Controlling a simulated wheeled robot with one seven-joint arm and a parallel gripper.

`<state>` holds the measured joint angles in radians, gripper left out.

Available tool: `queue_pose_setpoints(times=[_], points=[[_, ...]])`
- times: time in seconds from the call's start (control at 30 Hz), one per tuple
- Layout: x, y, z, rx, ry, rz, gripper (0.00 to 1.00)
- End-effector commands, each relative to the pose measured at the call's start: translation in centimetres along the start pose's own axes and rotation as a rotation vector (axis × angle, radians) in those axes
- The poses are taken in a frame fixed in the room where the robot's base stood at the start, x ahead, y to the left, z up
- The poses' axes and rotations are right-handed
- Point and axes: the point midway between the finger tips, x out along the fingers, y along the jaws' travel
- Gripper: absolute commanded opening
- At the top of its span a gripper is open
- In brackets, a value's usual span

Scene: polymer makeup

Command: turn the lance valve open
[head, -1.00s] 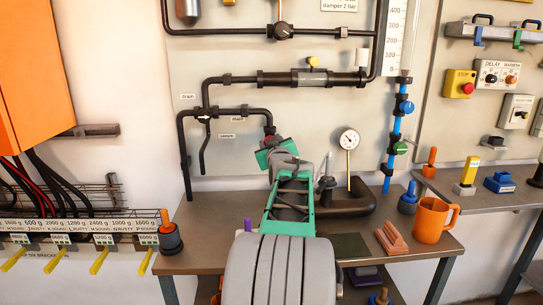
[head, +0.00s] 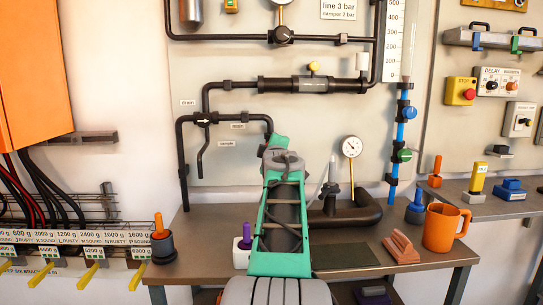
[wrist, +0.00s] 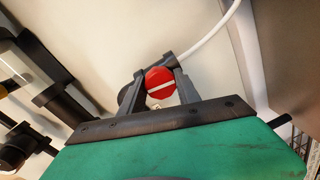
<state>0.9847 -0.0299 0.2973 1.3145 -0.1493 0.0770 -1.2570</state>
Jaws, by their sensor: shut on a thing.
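In the wrist view a round red knob (wrist: 160,84) with a white stripe sits between the two grey fingers of my gripper (wrist: 161,87). The fingers are shut on its sides. The stripe runs slightly tilted from level in that picture. A white hose (wrist: 215,38) runs away from beside the knob. In the head view my green and grey arm end covers the knob and the fingers, at the right end of the black pipe (head: 236,118). I cannot tell from a label that this knob is the lance valve.
A bench (head: 345,262) stands below the panel. On it are a black curved pipe (head: 360,214), an orange mug (head: 441,229), a pinkish block (head: 401,247) and a white block with a purple handle (head: 243,248). A pressure gauge (head: 351,147) stands right of my arm.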

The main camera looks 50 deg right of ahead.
Motion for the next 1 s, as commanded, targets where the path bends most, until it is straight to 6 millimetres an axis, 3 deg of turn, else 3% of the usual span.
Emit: queue_pose_setpoints(times=[0.3,0.87,0.9,1.0], points=[[0.13,-0.58,0.09,-0.142,-0.013,-0.007,0.00],[0.16,-0.61,0.16,-0.174,-0.017,-0.009,0.00],[0.16,-0.61,0.16,-0.174,-0.017,-0.009,0.40],[0.15,-0.55,0.15,-0.174,-0.017,-0.007,0.49]])
